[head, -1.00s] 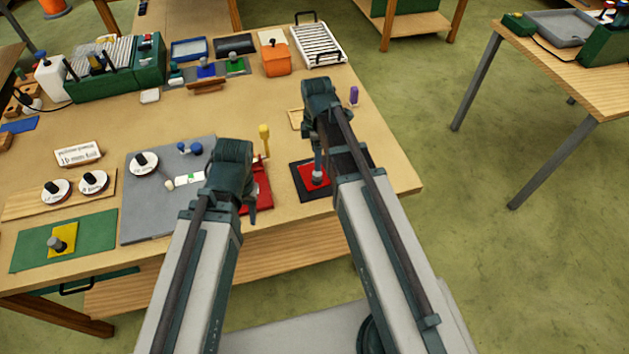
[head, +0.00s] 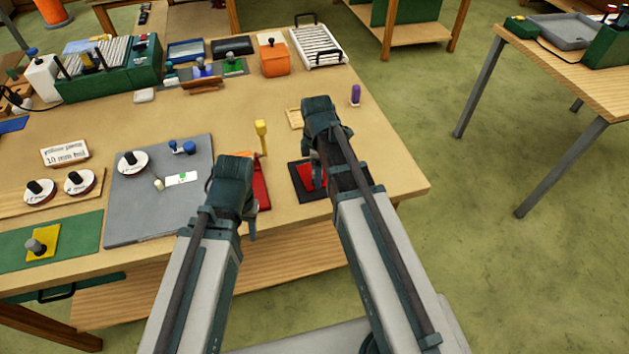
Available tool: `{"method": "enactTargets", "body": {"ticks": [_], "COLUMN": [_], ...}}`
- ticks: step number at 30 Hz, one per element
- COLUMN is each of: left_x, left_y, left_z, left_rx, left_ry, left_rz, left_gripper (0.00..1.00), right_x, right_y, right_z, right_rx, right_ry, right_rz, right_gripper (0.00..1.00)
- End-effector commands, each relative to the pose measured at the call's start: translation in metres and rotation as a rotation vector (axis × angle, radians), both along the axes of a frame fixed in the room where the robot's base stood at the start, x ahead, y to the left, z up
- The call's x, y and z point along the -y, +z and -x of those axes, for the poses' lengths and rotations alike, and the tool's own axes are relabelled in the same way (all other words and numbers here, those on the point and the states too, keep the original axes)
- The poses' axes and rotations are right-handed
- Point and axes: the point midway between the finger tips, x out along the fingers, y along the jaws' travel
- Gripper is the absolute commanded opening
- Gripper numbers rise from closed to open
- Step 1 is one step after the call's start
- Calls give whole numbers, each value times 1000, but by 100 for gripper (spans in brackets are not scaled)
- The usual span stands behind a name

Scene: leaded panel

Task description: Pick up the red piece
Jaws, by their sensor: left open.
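The red piece (head: 304,172) lies on a small black mat (head: 304,193) near the table's front right edge. My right arm covers much of it, and the grey knob on it is now mostly hidden. My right gripper (head: 318,175) points down over or just in front of the red piece. Its fingers are largely hidden, so I cannot tell whether they touch it or how far apart they are. My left gripper (head: 251,228) is open and empty, to the left by the table's front edge.
A red item (head: 262,188) lies just behind my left gripper, near an upright yellow-handled tool (head: 261,136). A grey board (head: 150,205) lies left, beside a green mat (head: 75,246) with a yellow piece (head: 43,243). A purple peg (head: 355,94) stands behind my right arm.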

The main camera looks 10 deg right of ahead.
Motion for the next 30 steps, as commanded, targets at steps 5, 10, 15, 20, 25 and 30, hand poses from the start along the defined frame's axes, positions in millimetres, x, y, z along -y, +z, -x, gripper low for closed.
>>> {"method": "enactTargets", "body": {"ticks": [5, 10, 15, 20, 25, 30], "left_x": [0, 0, 0, 0, 0, 0], "left_y": [-5, -5, -5, -5, -5, -4], "left_z": [0, 0, 0, 0, 0, 0], "left_rx": [0, 0, 0, 0, 0, 0], "left_ry": [0, 0, 0, 0, 0, 0], "left_rz": [0, 0, 0, 0, 0, 0], "left_gripper": [45, 45, 45, 45, 45, 45], "right_x": [0, 0, 0, 0, 0, 0], "right_y": [-5, -5, -5, -5, -5, -4], "right_z": [0, 0, 0, 0, 0, 0], "right_rx": [0, 0, 0, 0, 0, 0], "right_ry": [0, 0, 0, 0, 0, 0], "right_rz": [0, 0, 0, 0, 0, 0], "right_gripper": [74, 65, 34, 5, 0, 0]}}
